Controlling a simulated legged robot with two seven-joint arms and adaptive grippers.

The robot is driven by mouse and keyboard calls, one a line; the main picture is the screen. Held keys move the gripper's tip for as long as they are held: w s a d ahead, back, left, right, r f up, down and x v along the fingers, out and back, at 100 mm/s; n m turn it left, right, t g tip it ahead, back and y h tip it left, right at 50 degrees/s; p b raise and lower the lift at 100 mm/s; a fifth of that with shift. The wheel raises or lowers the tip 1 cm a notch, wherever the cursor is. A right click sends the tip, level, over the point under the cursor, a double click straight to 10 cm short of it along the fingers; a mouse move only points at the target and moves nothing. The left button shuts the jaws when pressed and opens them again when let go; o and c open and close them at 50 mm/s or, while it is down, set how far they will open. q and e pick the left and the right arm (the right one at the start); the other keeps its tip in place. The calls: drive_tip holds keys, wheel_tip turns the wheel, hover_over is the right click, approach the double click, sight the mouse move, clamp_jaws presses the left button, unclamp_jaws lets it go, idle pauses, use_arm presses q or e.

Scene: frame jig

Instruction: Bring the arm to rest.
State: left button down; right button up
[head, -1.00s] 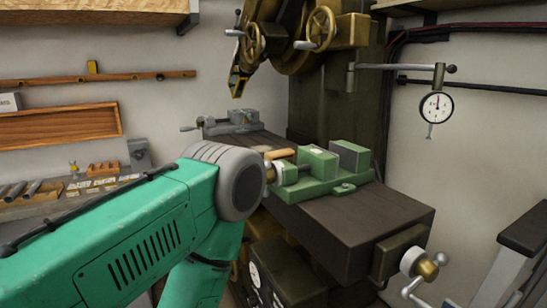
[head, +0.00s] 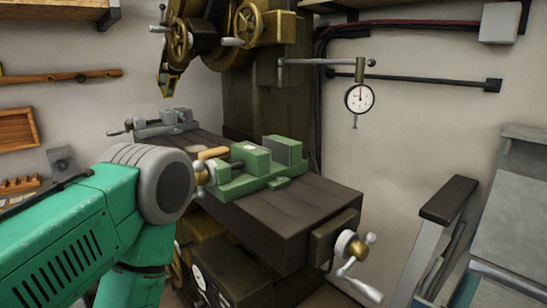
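A green arm (head: 75,225) with a grey rounded joint cover (head: 165,185) comes in from the left in the head view and fills the lower left. It is my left arm, bent at that joint, with a link running down out of the frame. The joint stands in front of the milling machine's table (head: 290,210) and hides part of its near left side. Neither of my grippers is in the frame, so what they hold cannot be seen. My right arm is not in view.
A green vise (head: 240,180) and a smaller grey vise (head: 165,122) sit on the machine table. A silver crank handle (head: 358,275) sticks out at the table's front right. A dial gauge (head: 359,98) hangs on a rod. Grey equipment (head: 510,200) stands at the right.

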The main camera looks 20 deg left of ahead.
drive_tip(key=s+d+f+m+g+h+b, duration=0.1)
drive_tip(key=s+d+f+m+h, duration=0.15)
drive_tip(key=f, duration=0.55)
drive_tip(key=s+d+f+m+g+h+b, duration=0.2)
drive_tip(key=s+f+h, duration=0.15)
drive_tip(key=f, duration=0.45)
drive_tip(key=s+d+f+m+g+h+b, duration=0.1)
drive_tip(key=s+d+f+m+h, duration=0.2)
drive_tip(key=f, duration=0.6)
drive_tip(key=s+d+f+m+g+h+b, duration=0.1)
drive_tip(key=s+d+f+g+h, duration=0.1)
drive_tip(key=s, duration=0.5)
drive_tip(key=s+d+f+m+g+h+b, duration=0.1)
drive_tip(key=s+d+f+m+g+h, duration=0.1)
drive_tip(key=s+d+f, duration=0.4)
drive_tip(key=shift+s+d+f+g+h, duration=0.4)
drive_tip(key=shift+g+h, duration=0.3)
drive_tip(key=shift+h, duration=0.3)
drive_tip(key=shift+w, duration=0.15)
